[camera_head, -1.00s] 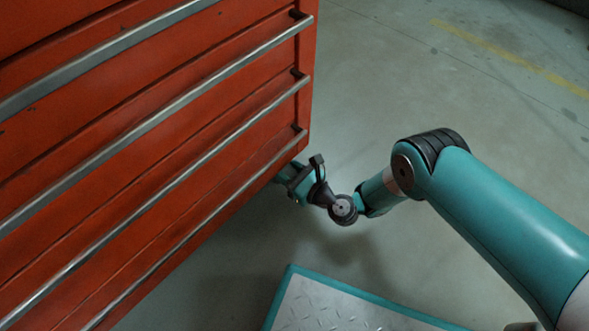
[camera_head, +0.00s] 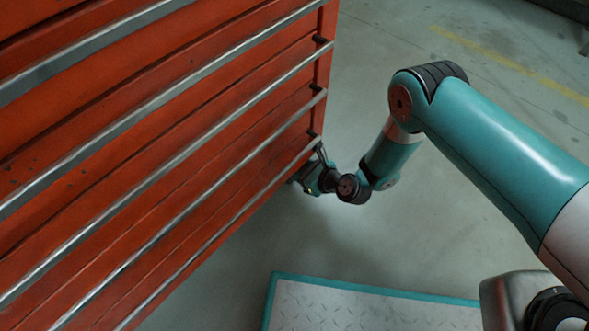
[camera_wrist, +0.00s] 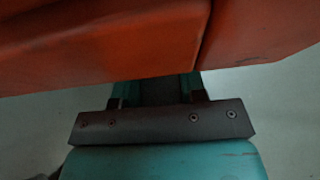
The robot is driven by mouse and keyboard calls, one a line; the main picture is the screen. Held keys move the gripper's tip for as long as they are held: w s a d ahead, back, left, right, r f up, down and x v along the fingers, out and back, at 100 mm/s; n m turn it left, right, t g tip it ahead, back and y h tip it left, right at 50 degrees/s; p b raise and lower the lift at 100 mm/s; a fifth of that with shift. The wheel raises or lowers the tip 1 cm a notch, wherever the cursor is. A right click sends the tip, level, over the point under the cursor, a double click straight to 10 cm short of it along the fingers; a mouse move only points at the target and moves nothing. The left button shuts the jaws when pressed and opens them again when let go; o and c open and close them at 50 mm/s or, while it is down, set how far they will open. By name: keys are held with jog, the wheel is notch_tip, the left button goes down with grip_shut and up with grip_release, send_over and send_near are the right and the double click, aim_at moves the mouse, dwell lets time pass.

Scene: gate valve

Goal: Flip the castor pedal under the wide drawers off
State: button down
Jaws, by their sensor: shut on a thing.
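The wide drawers (camera_head: 165,164) form a worn red-orange cabinet with long metal handles, filling the left of the head view. My gripper (camera_head: 306,178) is low at the cabinet's right bottom corner, its tips tucked beneath the edge. In the wrist view the cabinet's bottom edge (camera_wrist: 110,52) crosses the top and covers the fingertips. My gripper (camera_wrist: 157,94) reaches under that edge and is shut on the castor pedal. The pedal and castor are hidden by the cabinet and my gripper, so the pedal's position does not show.
Grey concrete floor (camera_head: 430,215) is open right of the cabinet, with a faded yellow line (camera_head: 510,65) farther back. My arm crosses the right side. The cabinet's bottom edge leaves a low, dark gap around my gripper.

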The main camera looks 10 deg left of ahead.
jog(key=c, duration=0.7)
grip_release()
jog(key=p+v, duration=1)
jog(key=v, duration=0.7)
jog(key=shift+s+d+r, duration=0.1)
jog(key=shift+s+d, duration=0.05)
jog(key=shift+d, duration=0.05)
